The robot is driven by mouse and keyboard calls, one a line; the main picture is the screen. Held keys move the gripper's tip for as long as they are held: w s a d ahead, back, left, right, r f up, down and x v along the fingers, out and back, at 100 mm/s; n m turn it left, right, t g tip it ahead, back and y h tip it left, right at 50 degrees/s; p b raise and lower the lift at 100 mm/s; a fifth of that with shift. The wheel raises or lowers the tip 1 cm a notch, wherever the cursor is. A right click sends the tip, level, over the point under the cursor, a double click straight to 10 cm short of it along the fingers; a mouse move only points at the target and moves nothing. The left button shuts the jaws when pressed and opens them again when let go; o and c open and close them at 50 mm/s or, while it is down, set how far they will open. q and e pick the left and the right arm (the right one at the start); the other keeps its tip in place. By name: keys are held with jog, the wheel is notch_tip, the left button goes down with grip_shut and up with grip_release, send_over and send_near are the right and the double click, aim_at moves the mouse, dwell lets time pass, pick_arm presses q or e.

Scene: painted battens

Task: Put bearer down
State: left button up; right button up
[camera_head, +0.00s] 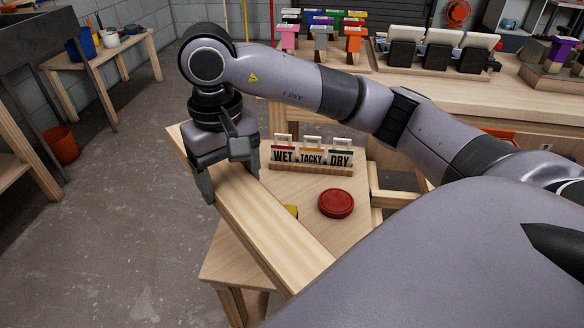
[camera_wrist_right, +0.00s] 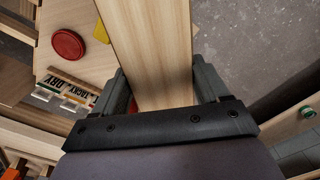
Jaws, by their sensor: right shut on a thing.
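The bearer, a long pale wooden batten (camera_head: 265,220), runs from upper left to lower right in the head view, along the left side of a small wooden table (camera_head: 222,262). My right gripper (camera_head: 230,176) is shut across the batten near its far end, one finger on each side. In the right wrist view the batten (camera_wrist_right: 152,35) passes between the two fingers of the gripper (camera_wrist_right: 162,82). I cannot tell whether its underside touches the table. My left gripper is not in view.
On the small table are a red round lid (camera_head: 336,203), a yellow thing (camera_head: 291,211) partly hidden by the batten, and a WET/TACKY/DRY sign rack (camera_head: 311,158). A workbench (camera_head: 410,88) with racks stands behind. Bare floor (camera_head: 100,225) lies to the left.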

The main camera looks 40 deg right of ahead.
jog(key=shift+f, duration=0.4)
notch_tip(320, 180, down, 20)
jog(key=b, duration=0.3)
jog(key=shift+r+b, duration=0.25)
jog(key=shift+b, duration=0.1)
jog(key=shift+f, duration=0.15)
jog(key=o, duration=1.2)
jog(key=shift+f, duration=0.1)
jog(key=o, duration=0.4)
